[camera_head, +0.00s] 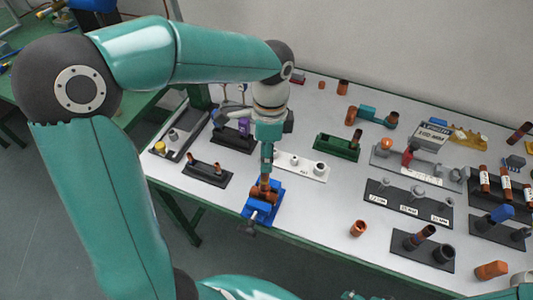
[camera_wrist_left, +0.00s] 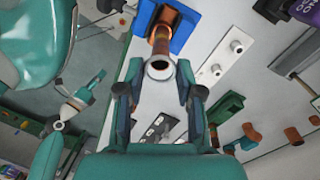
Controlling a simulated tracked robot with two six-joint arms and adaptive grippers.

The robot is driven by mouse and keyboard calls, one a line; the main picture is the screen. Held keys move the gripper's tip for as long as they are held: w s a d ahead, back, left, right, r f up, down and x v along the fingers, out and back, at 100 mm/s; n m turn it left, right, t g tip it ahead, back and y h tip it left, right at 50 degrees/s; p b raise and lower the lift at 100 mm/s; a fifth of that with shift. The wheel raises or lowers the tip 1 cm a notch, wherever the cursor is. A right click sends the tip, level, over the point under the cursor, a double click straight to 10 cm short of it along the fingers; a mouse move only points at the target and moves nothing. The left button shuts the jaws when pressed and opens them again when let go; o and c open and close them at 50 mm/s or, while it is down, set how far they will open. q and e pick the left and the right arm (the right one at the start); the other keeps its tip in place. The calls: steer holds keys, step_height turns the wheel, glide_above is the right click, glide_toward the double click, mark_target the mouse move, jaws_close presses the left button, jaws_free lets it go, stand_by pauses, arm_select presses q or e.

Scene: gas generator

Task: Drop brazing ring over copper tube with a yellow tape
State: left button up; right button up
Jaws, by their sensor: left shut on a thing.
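My left gripper (camera_head: 266,172) points down over a copper tube (camera_head: 264,192) standing in a blue vise (camera_head: 251,208) near the table's front edge. In the left wrist view its two fingers (camera_wrist_left: 159,74) are shut on a pale-rimmed ring (camera_wrist_left: 160,67), which lines up with the end of the copper tube (camera_wrist_left: 164,36). I cannot tell whether the ring is around the tube or just above it. Yellow tape cannot be made out clearly. The blue vise (camera_wrist_left: 181,36) surrounds the tube's lower part. My right gripper (camera_wrist_left: 92,87) shows small in the left wrist view, its jaws unclear.
A white block with pegs (camera_head: 303,168), a green holder (camera_head: 337,147) and a black holder (camera_head: 205,174) stand close around the vise. A short copper piece (camera_head: 358,229) stands to the right. Several labelled holders fill the right side. Bare table lies between.

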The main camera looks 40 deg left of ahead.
arm_select(q)
steer(key=shift+f, duration=0.25)
steer(key=shift+s+f+b, duration=0.1)
steer(key=shift+f+b, duration=0.7)
steer(key=o, duration=0.8)
steer(key=r, duration=0.4)
steer(key=w+r, duration=0.1)
steer(key=r, duration=0.6)
steer(key=shift+w+a+r, duration=0.25)
steer(key=shift+w+r, duration=0.1)
steer(key=shift+r, duration=0.05)
